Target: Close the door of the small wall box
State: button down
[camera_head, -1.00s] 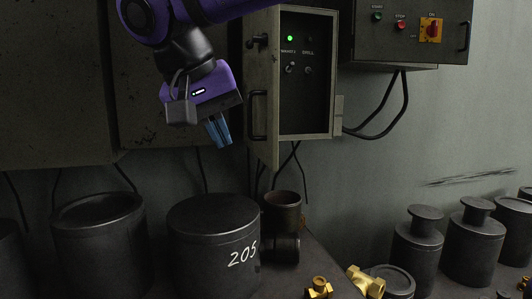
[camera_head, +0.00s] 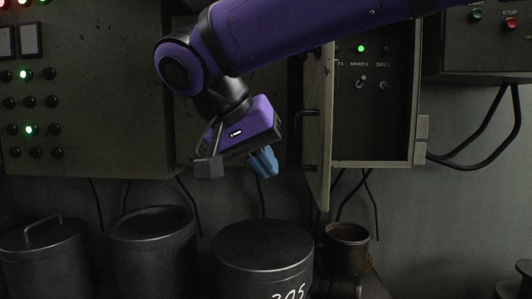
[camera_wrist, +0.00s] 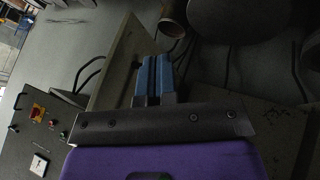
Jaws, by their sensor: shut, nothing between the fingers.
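The small wall box (camera_head: 375,135) stands open, with its dark inside, a green light and switches showing. Its door (camera_head: 325,160) is swung out toward me at the box's left side and appears nearly edge-on. A dark bar handle (camera_head: 304,127) is on the door's left face. My gripper (camera_head: 264,163), with blue fingers, is shut and empty, left of the door and apart from it in the picture. In the wrist view the shut fingers (camera_wrist: 153,78) point up, and a pale slanted panel (camera_wrist: 122,62), likely the door, lies just left of them. Their depth gap is unclear.
My arm crosses the box's top. A control box (camera_head: 480,50) hangs at right with looping cables. A larger cabinet (camera_head: 100,120) stands at left. Dark drums (camera_head: 262,245) and a small pot (camera_head: 346,236) stand below.

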aim_at(319, 204)
jog(key=w+d+f, duration=0.2)
jog(key=d+f, duration=0.2)
jog(key=d, duration=0.2)
jog(key=shift+d+f, duration=0.4)
jog(key=shift+d, duration=0.15)
